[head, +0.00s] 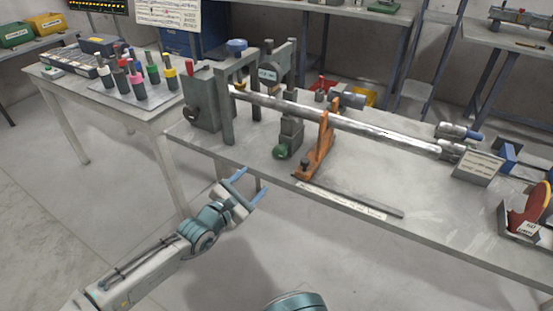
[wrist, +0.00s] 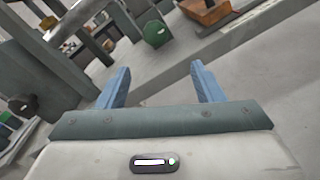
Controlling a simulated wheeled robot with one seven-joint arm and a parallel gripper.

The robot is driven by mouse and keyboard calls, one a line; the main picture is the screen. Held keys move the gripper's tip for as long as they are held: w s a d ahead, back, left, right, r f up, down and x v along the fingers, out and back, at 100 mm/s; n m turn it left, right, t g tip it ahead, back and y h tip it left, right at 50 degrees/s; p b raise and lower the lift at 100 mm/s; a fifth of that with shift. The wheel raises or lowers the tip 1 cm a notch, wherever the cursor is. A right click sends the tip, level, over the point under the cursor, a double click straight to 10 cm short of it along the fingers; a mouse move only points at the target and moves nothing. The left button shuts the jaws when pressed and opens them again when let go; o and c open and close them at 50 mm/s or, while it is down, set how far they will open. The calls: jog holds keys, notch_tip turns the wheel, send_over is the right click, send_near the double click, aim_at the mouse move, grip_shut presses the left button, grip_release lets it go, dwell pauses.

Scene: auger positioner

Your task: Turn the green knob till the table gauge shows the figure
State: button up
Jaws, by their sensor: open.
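The green knob (head: 281,152) sits low on the front of a grey block on the workbench, under the long metal bar. In the wrist view the green knob (wrist: 156,33) shows beyond the fingertips, a little left of centre. My gripper (head: 252,186) is open and empty, in front of the bench edge, to the left of and lower than the knob in the head view. The blue fingers of my gripper (wrist: 161,75) are spread apart and touch nothing. A gauge with a small display (head: 268,75) stands behind the bar; its figure is too small to read.
An orange bracket (head: 318,148) stands just right of the knob under the bar (head: 350,125). Grey uprights (head: 227,105) stand to the left. A side table (head: 150,107) with coloured-handled tools is at the left. Floor before the bench is free.

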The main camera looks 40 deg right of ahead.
aim_at(277, 154)
jog(key=shift+w+r+p+x, duration=0.15)
jog(key=shift+p+x, duration=0.5)
jog(key=shift+x, duration=1.65)
jog(key=shift+r+p+x, duration=0.2)
jog(key=shift+p+x, duration=0.5)
jog(key=shift+x, duration=1.55)
jog(key=shift+w+r+p+x, duration=0.15)
jog(key=shift+p+x, duration=0.5)
jog(key=shift+x, duration=1.65)
jog(key=shift+s+a, duration=0.1)
jog(key=shift+s, duration=0.05)
jog(key=shift+c, duration=0.3)
jog(key=c, duration=0.9)
